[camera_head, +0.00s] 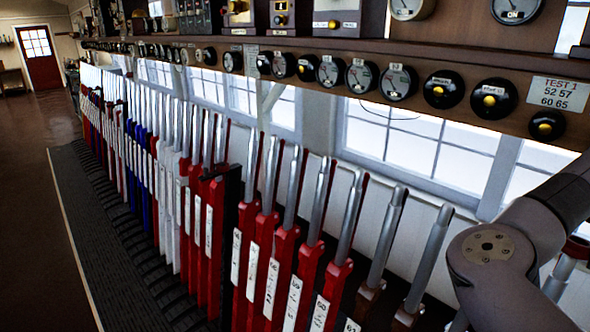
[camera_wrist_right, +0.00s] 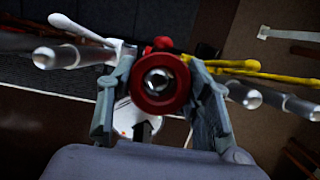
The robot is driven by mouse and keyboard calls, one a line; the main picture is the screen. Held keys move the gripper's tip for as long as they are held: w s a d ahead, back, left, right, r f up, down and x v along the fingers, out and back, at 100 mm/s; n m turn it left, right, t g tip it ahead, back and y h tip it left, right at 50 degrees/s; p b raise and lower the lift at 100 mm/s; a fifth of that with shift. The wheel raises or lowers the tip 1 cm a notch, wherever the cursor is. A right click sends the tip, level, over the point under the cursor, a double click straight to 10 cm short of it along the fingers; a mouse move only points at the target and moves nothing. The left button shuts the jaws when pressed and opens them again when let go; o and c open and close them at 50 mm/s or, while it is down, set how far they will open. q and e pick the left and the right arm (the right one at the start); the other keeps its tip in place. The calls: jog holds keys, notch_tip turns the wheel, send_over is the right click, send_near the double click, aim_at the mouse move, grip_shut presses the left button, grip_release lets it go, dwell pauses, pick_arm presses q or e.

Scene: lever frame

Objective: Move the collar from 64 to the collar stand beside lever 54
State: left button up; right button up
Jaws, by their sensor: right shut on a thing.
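In the right wrist view the red collar (camera_wrist_right: 161,103) is a thick ring between the two grey fingers of my right gripper (camera_wrist_right: 160,72), which is shut on it. A round silver handle tip (camera_wrist_right: 157,80) shows through the ring's hole; I cannot tell whether the collar is around the handle or above it. In the head view a red rim (camera_head: 576,247) shows at the right edge by a silver handle, partly hidden by my right arm. The numbers 64 and 54 and the collar stand cannot be made out. My left gripper is in neither view.
A long row of red, blue and white levers (camera_head: 270,262) with silver handles runs across the head view. A shelf of dials (camera_head: 395,82) hangs above. Silver handles (camera_wrist_right: 55,57) stand left and right of my right gripper, with white and yellow levers. Brown floor lies left.

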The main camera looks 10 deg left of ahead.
aim_at(565, 270)
jog(key=f, duration=0.1)
jog(key=f+b, duration=0.1)
jog(key=f, duration=0.1)
jog(key=f+b, duration=0.1)
jog(key=f, duration=0.1)
jog(key=shift+s+a+f, duration=0.25)
jog(key=shift+s+a, duration=0.05)
jog(key=shift+a, duration=0.05)
jog(key=shift+s+d, duration=0.1)
jog(key=shift+s, duration=0.05)
